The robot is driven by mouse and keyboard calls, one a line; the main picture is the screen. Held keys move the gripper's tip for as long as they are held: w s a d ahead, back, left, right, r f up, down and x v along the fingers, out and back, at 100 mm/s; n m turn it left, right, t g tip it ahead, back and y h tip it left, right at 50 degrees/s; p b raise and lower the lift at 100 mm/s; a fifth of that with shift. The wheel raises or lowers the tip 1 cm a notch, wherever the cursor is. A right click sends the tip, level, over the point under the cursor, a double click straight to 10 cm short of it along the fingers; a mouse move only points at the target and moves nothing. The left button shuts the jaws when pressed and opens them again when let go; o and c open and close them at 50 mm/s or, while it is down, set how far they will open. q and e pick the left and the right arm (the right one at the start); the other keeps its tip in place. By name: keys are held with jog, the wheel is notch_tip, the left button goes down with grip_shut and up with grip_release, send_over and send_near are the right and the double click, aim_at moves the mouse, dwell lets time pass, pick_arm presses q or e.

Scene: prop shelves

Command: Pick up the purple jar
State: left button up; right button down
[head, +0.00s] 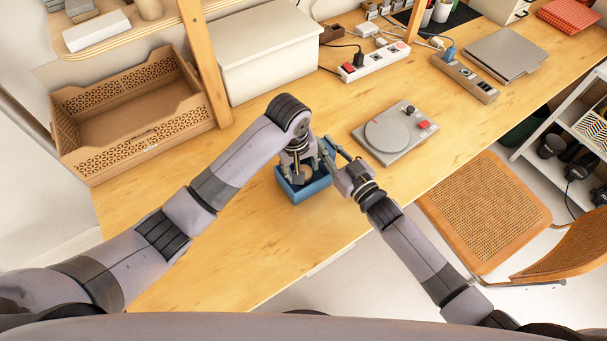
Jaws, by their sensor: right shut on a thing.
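No purple jar can be made out in the head view. A small blue box (314,187) stands on the wooden table near its front edge. My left gripper (297,180) points down into the box; its fingers and whatever is between them are too small and dark to tell. My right gripper (328,160) comes in from the right at the box's right side and is shut, it seems on the blue box's rim. The two grippers are close together, and they and the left wrist hide much of the box's inside.
A grey turntable-like device (395,133) lies right of the grippers. An empty wooden crate (135,145) and a large off-white box (268,60) stand at the back left by a wooden post. Power strips (375,62) lie behind. A cane chair (485,210) is at the right. The table's front left is clear.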

aim_at(308, 170)
pick_arm(q)
jog(key=shift+w+d+f, duration=0.1)
jog(key=shift+w+f, duration=0.05)
jog(key=shift+f, duration=0.65)
jog(key=shift+w+f, duration=0.15)
jog(key=shift+f, duration=0.6)
jog(key=c, duration=0.9)
